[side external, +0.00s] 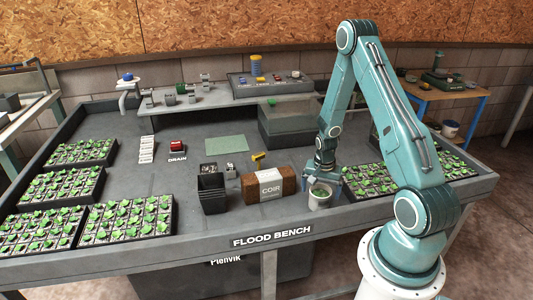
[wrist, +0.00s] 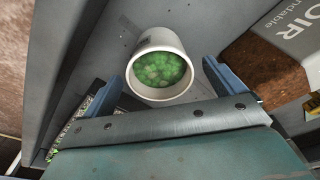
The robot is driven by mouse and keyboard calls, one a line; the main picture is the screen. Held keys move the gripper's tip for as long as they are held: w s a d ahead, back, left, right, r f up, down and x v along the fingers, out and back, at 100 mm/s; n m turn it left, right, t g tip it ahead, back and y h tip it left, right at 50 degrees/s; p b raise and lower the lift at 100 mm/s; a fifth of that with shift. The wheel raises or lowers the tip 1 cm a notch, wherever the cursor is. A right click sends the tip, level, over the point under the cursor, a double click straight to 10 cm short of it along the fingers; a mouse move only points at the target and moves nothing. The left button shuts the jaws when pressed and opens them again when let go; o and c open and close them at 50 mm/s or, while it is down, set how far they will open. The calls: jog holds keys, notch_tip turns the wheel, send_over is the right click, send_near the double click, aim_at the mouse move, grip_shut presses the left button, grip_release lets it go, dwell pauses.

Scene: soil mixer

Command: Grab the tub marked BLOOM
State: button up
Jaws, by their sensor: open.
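A white tub (side external: 320,202) with green contents stands on the grey bench near its front edge, right of the brown COIR block. In the wrist view the tub (wrist: 142,44) shows its round white rim and green granules inside. No BLOOM lettering is readable on it in either view. My gripper (side external: 322,182) points down right at the tub. In the wrist view my gripper (wrist: 162,70) is open, with one blue finger on each side of the tub's rim. I cannot tell whether either finger touches it.
A seedling tray (side external: 372,181) is close on the right. The bench's raised front rim (side external: 330,222) is near. Free bench lies around the green mat (side external: 226,144).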

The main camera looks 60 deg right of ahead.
jog(key=shift+d+f, duration=0.15)
jog(key=shift+f, duration=1)
jog(key=shift+d+f, duration=0.1)
jog(key=shift+f, duration=1.05)
jog(key=c, duration=1.1)
jog(key=shift+c, duration=0.3)
jog(key=shift+w+r, duration=0.1)
jog(key=shift+r, duration=0.05)
notch_tip(320, 180, up, 20)
